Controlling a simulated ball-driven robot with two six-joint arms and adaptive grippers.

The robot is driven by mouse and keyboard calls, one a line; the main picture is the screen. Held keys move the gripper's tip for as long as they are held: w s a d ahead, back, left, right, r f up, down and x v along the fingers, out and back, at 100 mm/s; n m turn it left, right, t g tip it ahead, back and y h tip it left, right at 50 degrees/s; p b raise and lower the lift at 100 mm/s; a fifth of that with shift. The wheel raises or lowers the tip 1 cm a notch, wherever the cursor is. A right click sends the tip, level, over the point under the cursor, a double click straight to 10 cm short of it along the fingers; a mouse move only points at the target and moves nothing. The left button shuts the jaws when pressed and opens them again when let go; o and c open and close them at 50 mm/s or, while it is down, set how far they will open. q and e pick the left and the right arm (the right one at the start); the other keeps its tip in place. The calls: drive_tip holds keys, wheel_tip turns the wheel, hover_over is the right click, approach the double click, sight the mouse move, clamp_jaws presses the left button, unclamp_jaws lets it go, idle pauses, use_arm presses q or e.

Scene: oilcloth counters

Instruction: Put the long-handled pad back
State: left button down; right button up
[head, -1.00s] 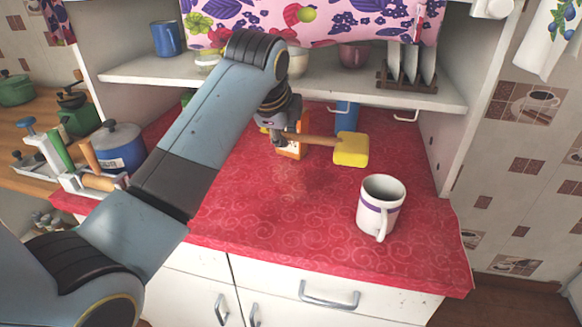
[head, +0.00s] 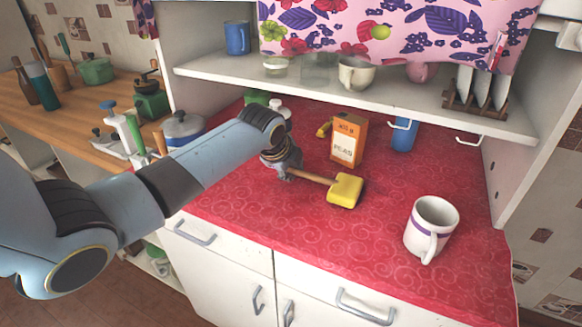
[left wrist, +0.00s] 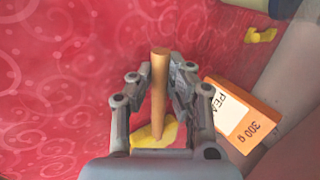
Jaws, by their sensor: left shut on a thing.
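The long-handled pad has a yellow head (head: 345,191) and a tan wooden handle (head: 312,176). My left gripper (head: 290,171) is shut on the handle, near the end away from the head. The pad is held over the red counter; its height is hard to tell. In the left wrist view, the handle (left wrist: 160,85) stands between the fingers of my left gripper (left wrist: 157,78), and the yellow head (left wrist: 148,136) shows partly behind them. My right gripper is out of view.
An orange peas box (head: 347,138) and blue cup (head: 403,136) stand behind the pad. A white mug (head: 431,228) stands at right. A white rack (head: 120,131) with upright handles and a lidded pot (head: 184,128) are at left. The counter's front middle is clear.

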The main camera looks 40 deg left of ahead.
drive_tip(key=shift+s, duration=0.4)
use_arm(q)
drive_tip(key=c, duration=1.6)
unclamp_jaws()
drive_tip(key=shift+f, duration=0.1)
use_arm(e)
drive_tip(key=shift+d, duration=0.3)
use_arm(q)
drive_tip(key=v, duration=1.2)
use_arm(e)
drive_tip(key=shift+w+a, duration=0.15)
